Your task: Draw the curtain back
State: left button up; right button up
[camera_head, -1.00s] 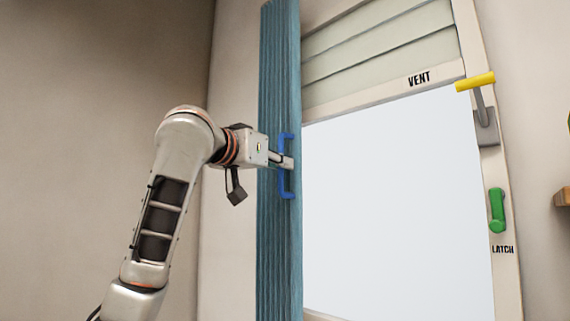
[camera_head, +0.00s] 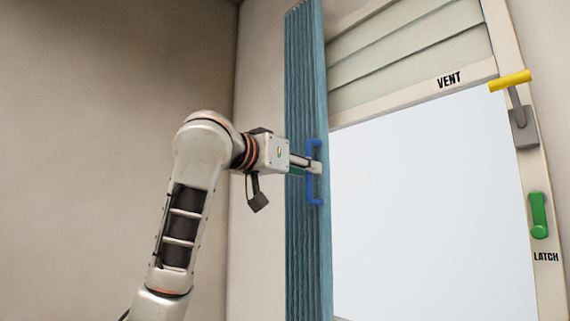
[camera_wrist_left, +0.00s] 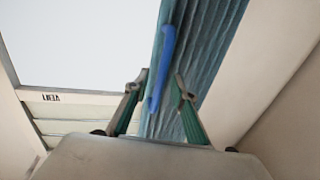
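The blue-grey curtain (camera_head: 303,80) hangs bunched in a narrow upright strip at the left edge of the window (camera_head: 430,200). A blue bar handle (camera_head: 315,200) is on its right side; it also shows in the left wrist view (camera_wrist_left: 168,45). My left gripper (camera_head: 312,165) is at the middle of the handle. In the left wrist view its two fingers (camera_wrist_left: 157,90) stand apart, one on each side of the handle, with gaps visible. It looks open around the handle, not clamped. My right gripper is not in view.
A slatted vent panel (camera_head: 410,50) is above the pane. On the right frame are a yellow-handled lever (camera_head: 510,81) and a green latch handle (camera_head: 538,215). The plain wall (camera_head: 110,120) left of the curtain is clear.

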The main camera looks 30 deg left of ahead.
pick_arm(q)
jog(key=s+a, duration=0.1)
jog(key=s, duration=0.8)
jog(key=shift+s+a, duration=0.25)
jog(key=shift+s, duration=0.15)
